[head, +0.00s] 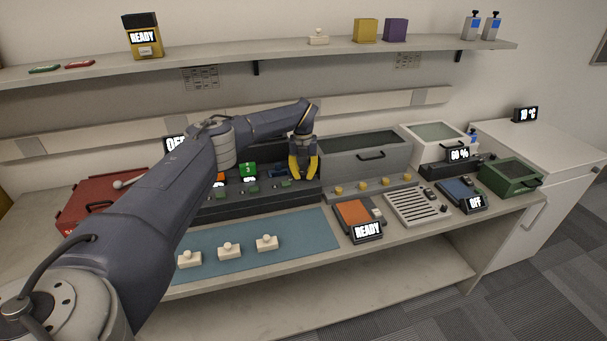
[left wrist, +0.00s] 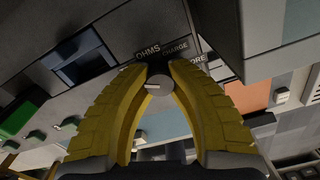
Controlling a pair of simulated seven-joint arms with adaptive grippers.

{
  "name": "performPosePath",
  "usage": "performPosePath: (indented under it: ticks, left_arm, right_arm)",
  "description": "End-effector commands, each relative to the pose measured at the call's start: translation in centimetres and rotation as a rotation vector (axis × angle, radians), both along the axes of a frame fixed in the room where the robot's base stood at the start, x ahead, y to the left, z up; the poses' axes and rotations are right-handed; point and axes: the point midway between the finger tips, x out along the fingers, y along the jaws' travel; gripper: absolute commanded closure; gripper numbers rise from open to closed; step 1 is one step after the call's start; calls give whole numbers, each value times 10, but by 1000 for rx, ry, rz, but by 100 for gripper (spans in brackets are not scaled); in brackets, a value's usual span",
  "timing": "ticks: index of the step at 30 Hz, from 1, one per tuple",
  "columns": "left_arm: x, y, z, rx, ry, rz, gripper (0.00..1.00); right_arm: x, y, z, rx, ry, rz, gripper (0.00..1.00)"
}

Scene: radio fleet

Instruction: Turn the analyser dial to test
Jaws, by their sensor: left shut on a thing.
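The dial (left wrist: 160,86) is a round grey knob with a white mark that points left in the left wrist view. The labels OHMS, CHARGE and a partly covered one ending in ORE sit on the dark panel (left wrist: 120,88) around it. My left gripper (head: 303,175), with yellow fingers, is shut on the dial, one finger on each side. In the head view the gripper hides the dial. No TEST label can be read. My right gripper is not in view.
Left of the gripper is a dark rack with green blocks (head: 247,170). A grey lidded case (head: 365,160) stands close on its right. In front lie a blue mat (head: 300,228) with several cream knobbed pieces and an orange device (head: 355,213) reading READY. A shelf (head: 250,57) runs above.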

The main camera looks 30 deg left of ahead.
Motion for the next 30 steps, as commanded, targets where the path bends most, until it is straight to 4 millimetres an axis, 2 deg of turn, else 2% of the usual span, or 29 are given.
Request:
performPosePath:
  ticks: [12, 30]
  left_arm:
    - [0, 0, 0, 0, 1, -245, 100]
    - [-1, 0, -1, 0, 2, -312, 100]
  right_arm:
    - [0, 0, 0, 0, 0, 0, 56]
    - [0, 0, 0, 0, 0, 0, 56]
